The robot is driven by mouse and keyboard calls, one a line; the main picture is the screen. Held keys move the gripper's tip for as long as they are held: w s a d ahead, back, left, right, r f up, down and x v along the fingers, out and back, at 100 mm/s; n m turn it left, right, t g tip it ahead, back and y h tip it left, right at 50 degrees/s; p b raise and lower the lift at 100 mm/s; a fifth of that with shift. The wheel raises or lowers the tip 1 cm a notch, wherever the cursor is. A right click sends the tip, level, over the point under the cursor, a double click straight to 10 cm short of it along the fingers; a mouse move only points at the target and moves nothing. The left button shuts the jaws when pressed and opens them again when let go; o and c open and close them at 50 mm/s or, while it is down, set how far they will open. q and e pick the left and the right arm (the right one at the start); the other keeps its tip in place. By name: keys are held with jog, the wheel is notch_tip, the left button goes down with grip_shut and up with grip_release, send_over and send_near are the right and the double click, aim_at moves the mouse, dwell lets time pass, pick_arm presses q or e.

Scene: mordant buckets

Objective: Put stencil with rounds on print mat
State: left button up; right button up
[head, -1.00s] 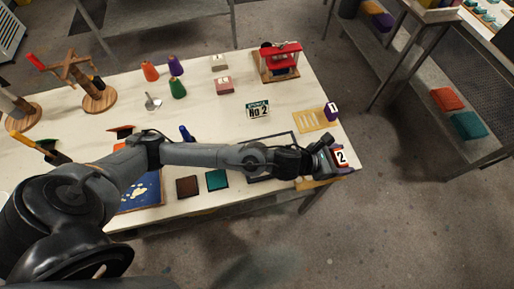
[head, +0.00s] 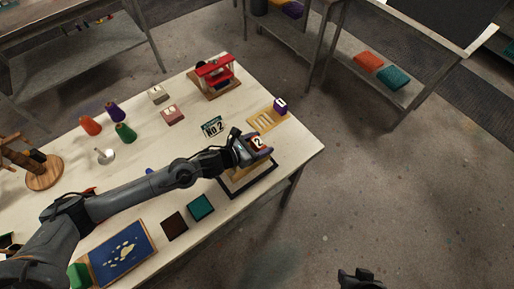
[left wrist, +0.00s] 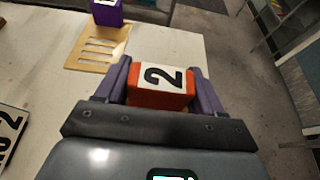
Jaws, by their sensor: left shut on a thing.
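My left gripper (head: 254,146) is shut on an orange-red block marked 2 (head: 258,141), the grip of the stencil. In the left wrist view the block (left wrist: 162,85) sits between the two purple fingers. A tan stencil plate (head: 244,168) shows partly beneath the gripper; its round holes are hidden. The plate is over the dark-bordered mat (head: 238,196), which looks like the print mat; I cannot tell whether it touches. My right gripper (head: 360,279) shows only partly at the bottom edge, away from the table, and its jaws are unclear.
A slotted tan stencil (head: 266,119) with a purple block marked 1 (head: 281,105) lies beyond the mat. A "No 2" sign (head: 212,127) stands close by. Teal (head: 200,207) and dark brown (head: 174,226) pads and a blue board (head: 123,252) lie nearer.

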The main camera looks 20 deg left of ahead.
pick_arm(q)
jog(key=shift+a+f, duration=0.25)
jog(key=shift+a, duration=0.2)
jog(key=shift+f, duration=1.95)
jog(key=shift+f, duration=0.15)
jog(key=o, duration=1)
jog(key=shift+o, duration=0.2)
